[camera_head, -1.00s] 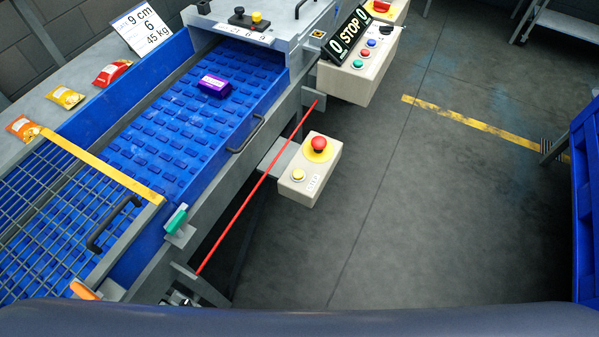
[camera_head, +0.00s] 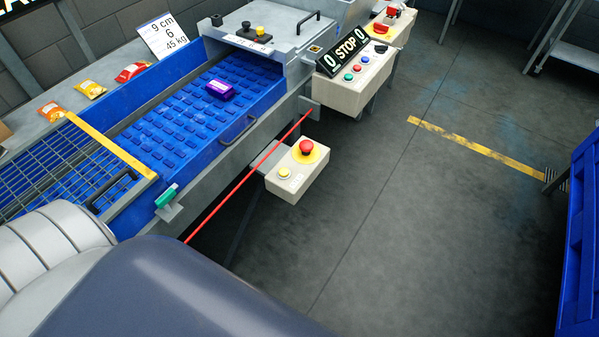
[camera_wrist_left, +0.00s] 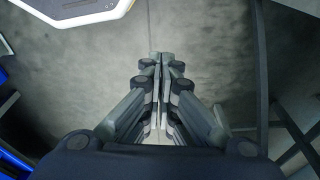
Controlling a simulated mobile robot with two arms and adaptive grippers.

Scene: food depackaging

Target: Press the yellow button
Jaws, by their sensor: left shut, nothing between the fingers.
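A round yellow button (camera_head: 284,174) sits on the top face of a small beige control box (camera_head: 299,187) in the head view, beside a red mushroom button (camera_head: 306,148) on a yellow disc. The box is mounted at the side of the blue conveyor. A smaller yellow knob (camera_head: 260,31) is on the machine's grey cover. My left gripper (camera_wrist_left: 162,58) is shut and empty in the left wrist view, above grey floor; the yellow button cannot be seen there. Neither gripper shows in the head view.
A red cord (camera_head: 240,185) runs along the blue conveyor (camera_head: 180,140), which carries a purple package (camera_head: 219,89). A larger control panel (camera_head: 358,85) with a STOP sign stands behind. Blue crates (camera_head: 580,230) stand at right. The floor between is clear.

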